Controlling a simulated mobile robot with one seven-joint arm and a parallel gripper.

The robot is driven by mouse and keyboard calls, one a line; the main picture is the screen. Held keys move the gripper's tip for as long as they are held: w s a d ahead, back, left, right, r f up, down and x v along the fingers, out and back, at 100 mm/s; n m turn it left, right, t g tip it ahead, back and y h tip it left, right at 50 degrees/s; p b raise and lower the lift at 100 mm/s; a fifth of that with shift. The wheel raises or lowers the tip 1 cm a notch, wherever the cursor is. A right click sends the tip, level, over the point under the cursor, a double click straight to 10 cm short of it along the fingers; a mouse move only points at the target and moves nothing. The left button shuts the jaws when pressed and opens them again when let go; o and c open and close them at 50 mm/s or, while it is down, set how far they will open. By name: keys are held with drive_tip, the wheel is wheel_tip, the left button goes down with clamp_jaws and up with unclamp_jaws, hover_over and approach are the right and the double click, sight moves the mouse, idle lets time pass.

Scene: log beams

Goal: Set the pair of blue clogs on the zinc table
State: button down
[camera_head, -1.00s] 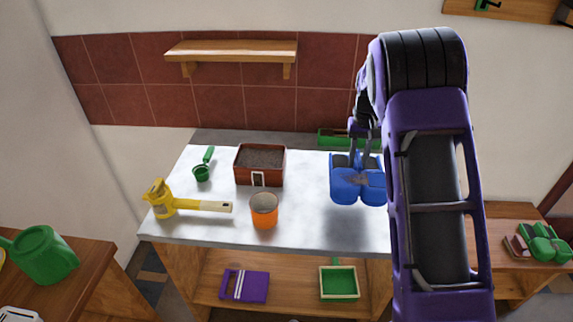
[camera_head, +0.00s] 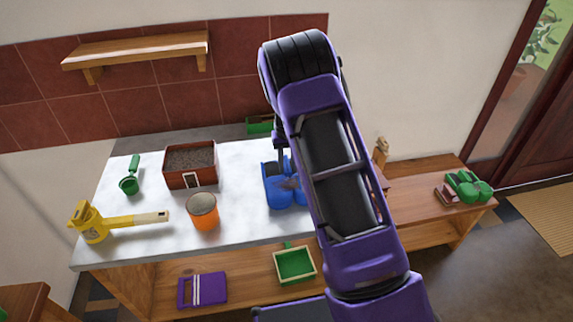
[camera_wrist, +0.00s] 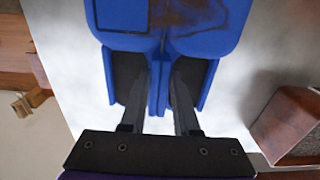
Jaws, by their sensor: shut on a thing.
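The blue clogs (camera_head: 283,190) are side by side over the right part of the zinc table (camera_head: 235,218), partly hidden by my arm. In the wrist view the clogs (camera_wrist: 170,45) fill the top, with a dark smudge across their toes. My gripper (camera_wrist: 163,80) is shut on the adjoining inner walls of the pair, one finger inside each clog. I cannot tell whether the soles touch the tabletop or hang just above it.
A green box (camera_head: 260,124) is behind the clogs. Green clogs (camera_head: 468,187) sit on the right bench (camera_head: 420,205).

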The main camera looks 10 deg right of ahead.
sight(287, 166)
drive_tip(key=shift+r, duration=0.15)
drive_tip(key=shift+f, duration=0.2)
drive_tip(key=c, duration=0.7)
unclamp_jaws()
drive_tip(key=shift+o, duration=0.2)
drive_tip(key=shift+r, duration=0.2)
wheel_tip(287, 166, up, 12)
drive_tip(key=shift+w, duration=0.1)
